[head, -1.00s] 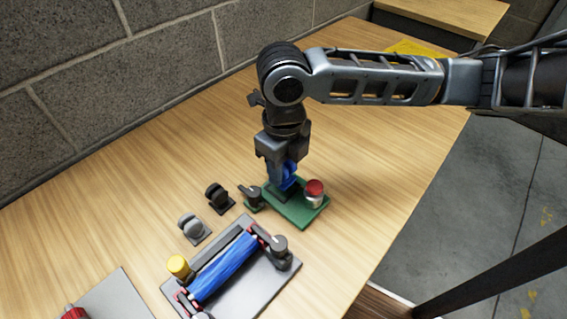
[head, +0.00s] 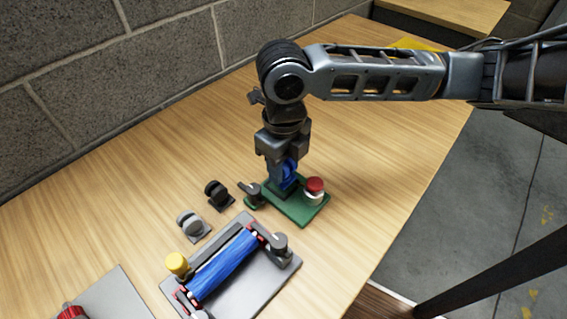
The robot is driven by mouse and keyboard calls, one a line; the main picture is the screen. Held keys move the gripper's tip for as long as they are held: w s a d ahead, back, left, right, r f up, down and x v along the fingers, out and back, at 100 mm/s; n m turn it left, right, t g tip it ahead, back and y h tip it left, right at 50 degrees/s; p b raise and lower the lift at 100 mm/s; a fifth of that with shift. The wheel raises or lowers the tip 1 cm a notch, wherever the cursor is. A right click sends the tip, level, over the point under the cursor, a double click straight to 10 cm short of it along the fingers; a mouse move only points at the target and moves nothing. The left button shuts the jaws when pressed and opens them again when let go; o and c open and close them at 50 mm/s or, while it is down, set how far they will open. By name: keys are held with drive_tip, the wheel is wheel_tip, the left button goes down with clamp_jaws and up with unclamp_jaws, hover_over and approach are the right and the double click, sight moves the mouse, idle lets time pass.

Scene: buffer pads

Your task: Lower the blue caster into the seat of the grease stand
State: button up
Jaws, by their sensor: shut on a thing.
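The blue caster (head: 290,171) is between the fingers of my gripper (head: 284,174), which points straight down and is shut on it. The grease stand (head: 302,211) is a green plate on the wooden table, with a red-and-white capped pot (head: 315,190) at its right end and a grey lever piece (head: 252,192) at its left. My gripper and the caster are right over the left part of the stand. The seat is hidden behind them, so I cannot tell whether the caster touches it.
A black caster (head: 217,192) and a grey caster (head: 190,223) stand to the left on small bases. In front is a grey plate (head: 262,279) with a blue roller (head: 225,264) and a yellow knob (head: 177,263). A block wall (head: 150,75) runs behind; the table's right side is clear.

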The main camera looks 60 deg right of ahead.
drive_tip(key=shift+f+b, duration=0.95)
drive_tip(key=shift+f, duration=0.15)
idle(0.6)
drive_tip(key=o, duration=1.2)
drive_tip(key=shift+c, duration=0.2)
drive_tip(key=shift+r, duration=0.1)
